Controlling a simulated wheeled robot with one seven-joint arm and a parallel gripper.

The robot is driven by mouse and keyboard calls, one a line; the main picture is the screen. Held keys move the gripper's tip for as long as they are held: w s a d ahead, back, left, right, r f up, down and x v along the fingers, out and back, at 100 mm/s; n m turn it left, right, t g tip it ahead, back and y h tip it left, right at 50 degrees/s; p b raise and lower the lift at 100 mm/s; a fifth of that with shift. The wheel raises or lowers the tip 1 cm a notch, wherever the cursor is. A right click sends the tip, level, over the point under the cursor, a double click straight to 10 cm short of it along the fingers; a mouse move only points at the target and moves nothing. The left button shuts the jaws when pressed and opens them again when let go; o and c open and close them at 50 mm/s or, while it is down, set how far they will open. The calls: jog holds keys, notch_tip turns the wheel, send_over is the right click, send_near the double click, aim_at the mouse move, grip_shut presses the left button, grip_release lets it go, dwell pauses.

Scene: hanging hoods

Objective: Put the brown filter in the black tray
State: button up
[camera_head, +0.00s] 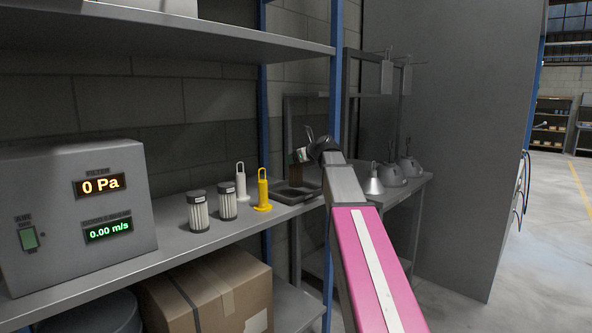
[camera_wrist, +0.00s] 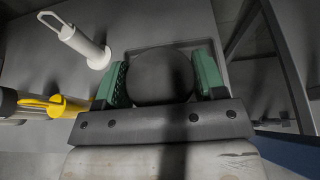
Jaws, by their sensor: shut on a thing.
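My gripper (camera_head: 303,156) is above the black tray (camera_head: 284,198) at the far end of the shelf in the head view. In the wrist view its green fingers (camera_wrist: 161,80) are shut on the sides of a filter with a dark round cap (camera_wrist: 160,74). In the head view the filter's brown body (camera_head: 297,174) shows beneath the fingers, upright, over or in the tray. I cannot tell whether its bottom touches the tray floor. My arm hides the tray's right part.
A yellow handled cylinder (camera_head: 263,190) and a white one (camera_head: 241,181) stand left of the tray. Two white pleated filters (camera_head: 198,212) with dark caps stand further left, then a grey display box (camera_head: 75,215). Metal hoods (camera_head: 391,174) sit behind my arm. An upper shelf (camera_head: 170,32) overhangs.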

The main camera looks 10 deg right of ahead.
aim_at(296, 168)
jog(key=shift+f, duration=2)
jog(key=o, duration=1.3)
jog(key=shift+f, duration=0.1)
jog(key=v, duration=1.2)
